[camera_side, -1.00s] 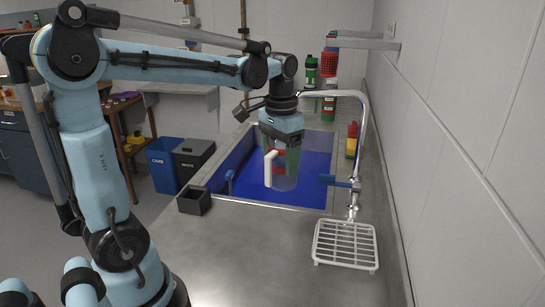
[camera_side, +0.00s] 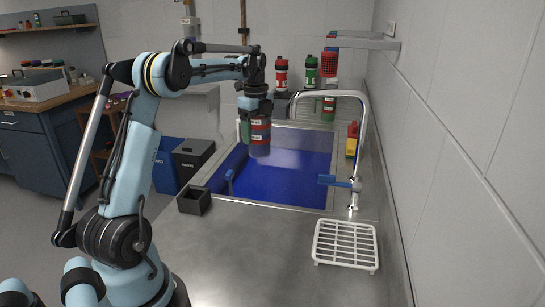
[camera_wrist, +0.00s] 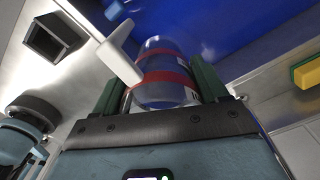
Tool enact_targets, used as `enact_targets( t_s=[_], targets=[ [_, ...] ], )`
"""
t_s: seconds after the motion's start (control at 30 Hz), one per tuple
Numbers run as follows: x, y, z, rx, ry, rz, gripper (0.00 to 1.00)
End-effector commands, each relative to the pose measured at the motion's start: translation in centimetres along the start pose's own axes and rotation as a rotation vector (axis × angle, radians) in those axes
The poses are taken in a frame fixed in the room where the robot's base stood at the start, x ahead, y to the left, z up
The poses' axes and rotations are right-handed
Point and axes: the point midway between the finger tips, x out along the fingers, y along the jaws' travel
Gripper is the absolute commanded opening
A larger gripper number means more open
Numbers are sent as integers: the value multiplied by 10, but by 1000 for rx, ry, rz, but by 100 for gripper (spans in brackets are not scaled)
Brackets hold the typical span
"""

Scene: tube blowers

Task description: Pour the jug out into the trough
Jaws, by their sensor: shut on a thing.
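My gripper (camera_side: 256,122) is shut on the jug (camera_side: 260,137), a clear vessel with red bands. In the side view it hangs below my wrist, looking roughly upright, over the far left part of the blue trough (camera_side: 290,183). One green finger shows on its left there; the handle is not clear. In the wrist view the jug (camera_wrist: 165,62) sits between both green fingers of my gripper (camera_wrist: 160,80), its white handle (camera_wrist: 118,52) pointing up and left. The trough's blue floor (camera_wrist: 230,25) lies beyond it. I cannot tell what the jug holds.
A tap (camera_side: 357,150) with a blue lever stands at the trough's right. A white rack (camera_side: 345,245) and a small black box (camera_side: 194,200) rest on the near counter. Red and green bottles (camera_side: 311,70) stand at the back. A yellow-red item (camera_side: 352,140) sits at right.

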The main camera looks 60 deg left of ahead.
Motion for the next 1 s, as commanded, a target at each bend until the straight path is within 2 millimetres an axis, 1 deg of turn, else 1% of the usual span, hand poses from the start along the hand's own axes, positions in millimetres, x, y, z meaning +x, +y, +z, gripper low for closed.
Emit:
enact_targets(
  t_s=[0.03, 0.2, 0.3, 0.4, 0.57, 1.0],
  targets=[
    [4, -2, 13, 58, 0, 0, 31],
    [14, -6, 43, 246, 0, 0, 31],
    [18, -7, 55, 320, 0, 0, 31],
    [21, -7, 61, 366, 0, 0, 31],
    [23, -8, 63, 389, 0, 0, 31],
    [39, -8, 54, 388, 0, 0, 31]
  ],
)
